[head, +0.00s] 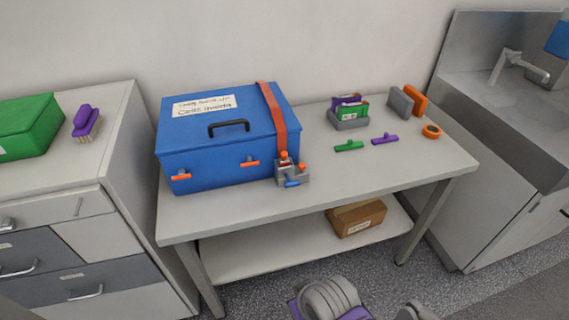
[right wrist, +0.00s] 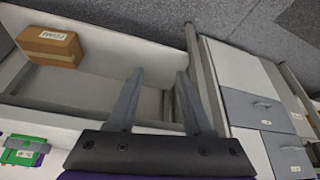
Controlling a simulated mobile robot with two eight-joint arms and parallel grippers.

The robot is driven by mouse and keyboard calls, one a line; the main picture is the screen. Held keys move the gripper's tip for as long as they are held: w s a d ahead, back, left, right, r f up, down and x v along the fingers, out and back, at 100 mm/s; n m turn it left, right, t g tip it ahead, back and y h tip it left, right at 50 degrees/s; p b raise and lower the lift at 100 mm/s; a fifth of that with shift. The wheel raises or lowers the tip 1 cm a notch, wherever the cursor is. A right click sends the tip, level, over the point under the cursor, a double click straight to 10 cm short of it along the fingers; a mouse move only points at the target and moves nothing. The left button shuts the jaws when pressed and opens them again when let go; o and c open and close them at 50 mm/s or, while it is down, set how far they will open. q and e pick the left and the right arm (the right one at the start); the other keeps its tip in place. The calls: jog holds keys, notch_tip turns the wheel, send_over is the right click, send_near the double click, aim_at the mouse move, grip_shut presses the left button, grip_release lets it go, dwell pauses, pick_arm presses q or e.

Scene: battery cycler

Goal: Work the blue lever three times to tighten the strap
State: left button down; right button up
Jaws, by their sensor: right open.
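A blue case (head: 215,150) with a black handle stands on the left half of the table. An orange-red strap (head: 274,112) runs over its lid and down its front on the right side. A grey ratchet block (head: 290,172) with orange knobs sits at the strap's lower end, by the case's front. The small blue lever (head: 292,183) sticks out low at the block's front. My right gripper (right wrist: 160,74) is open and empty in the right wrist view, away from the lever. The lever does not show in that view. My left gripper is not in view.
Green (head: 349,146) and purple (head: 384,139) handles lie on the table right of the ratchet. A cardboard box (head: 356,218) sits on the lower shelf. The table's front strip is clear.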

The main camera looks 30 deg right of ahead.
grip_shut()
dwell(1.5)
